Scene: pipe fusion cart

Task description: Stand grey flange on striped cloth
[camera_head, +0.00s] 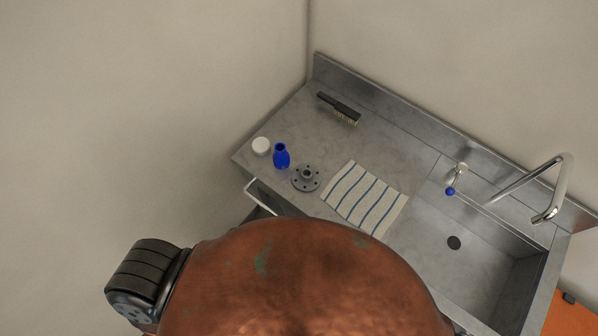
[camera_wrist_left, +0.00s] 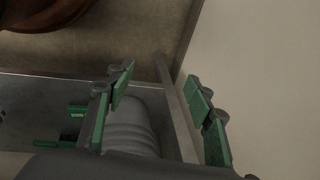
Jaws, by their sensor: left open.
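The grey flange (camera_head: 306,177) lies on the steel counter in the head view, its round base down and its hub up. It is left of the striped cloth (camera_head: 364,198), close to the cloth's left edge. The cloth is off-white with blue stripes and lies flat with nothing on it. My left gripper (camera_wrist_left: 165,92) shows in its wrist view with green-padded fingers spread apart and nothing between them. Neither the flange nor the cloth shows there. More green-padded parts, seemingly my right gripper (camera_wrist_left: 65,127), are partly hidden behind the left finger. No gripper shows in the head view.
A blue bottle (camera_head: 281,157) and a white round item (camera_head: 261,146) stand left of the flange. A brush (camera_head: 339,107) lies at the back. A sink (camera_head: 470,262) with a tap (camera_head: 557,190) is to the right. A large copper-coloured dome hides the lower head view.

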